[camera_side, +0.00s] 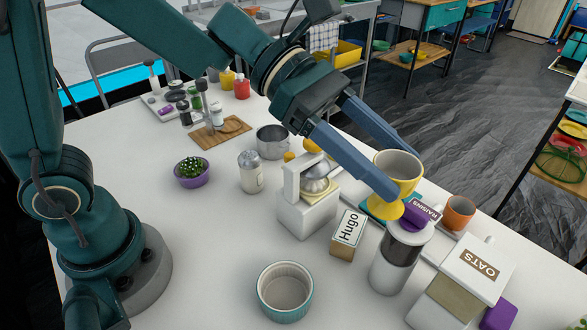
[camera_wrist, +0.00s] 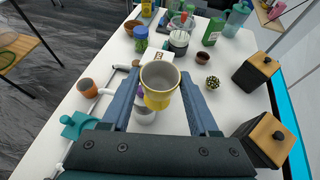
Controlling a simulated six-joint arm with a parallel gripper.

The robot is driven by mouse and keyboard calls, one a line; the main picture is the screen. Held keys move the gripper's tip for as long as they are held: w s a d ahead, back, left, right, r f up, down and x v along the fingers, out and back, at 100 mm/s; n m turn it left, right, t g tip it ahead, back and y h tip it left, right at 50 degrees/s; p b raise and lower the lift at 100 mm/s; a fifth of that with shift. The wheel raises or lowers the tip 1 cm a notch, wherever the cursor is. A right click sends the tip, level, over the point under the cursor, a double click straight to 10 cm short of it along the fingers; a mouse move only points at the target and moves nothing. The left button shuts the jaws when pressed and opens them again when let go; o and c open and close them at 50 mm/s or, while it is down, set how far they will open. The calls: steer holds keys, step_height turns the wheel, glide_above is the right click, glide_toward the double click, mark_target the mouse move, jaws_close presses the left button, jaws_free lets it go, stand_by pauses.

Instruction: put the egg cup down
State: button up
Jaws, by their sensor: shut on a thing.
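The yellow egg cup (camera_side: 403,165) has a pale grey inside and is upright, with its mouth facing up. It also shows in the wrist view (camera_wrist: 160,92), between the two blue fingers. My gripper (camera_side: 408,178) is shut on it, one finger on each side.
A white OATS box (camera_side: 465,280) stands right of the jar, and an orange cup (camera_side: 458,213) behind.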

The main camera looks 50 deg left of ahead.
steer(key=a+r+n+t+y, duration=0.1)
steer(key=a+n+t+y, duration=0.2)
steer(key=a, duration=0.4)
steer(key=w+a+r+n+t+y, duration=0.1)
steer(key=a+r+n+t+y, duration=0.1)
steer(key=a+n, duration=0.3)
steer(key=w+a+r+n+t+y, duration=0.1)
steer(key=a+r+n+t+y, duration=0.1)
steer(key=a, duration=0.9)
steer(key=shift+r+n+t+y, duration=0.2)
steer(key=shift+n+t+y, duration=0.6)
steer(key=shift+n+t, duration=0.3)
steer(key=shift+s+a, duration=0.1)
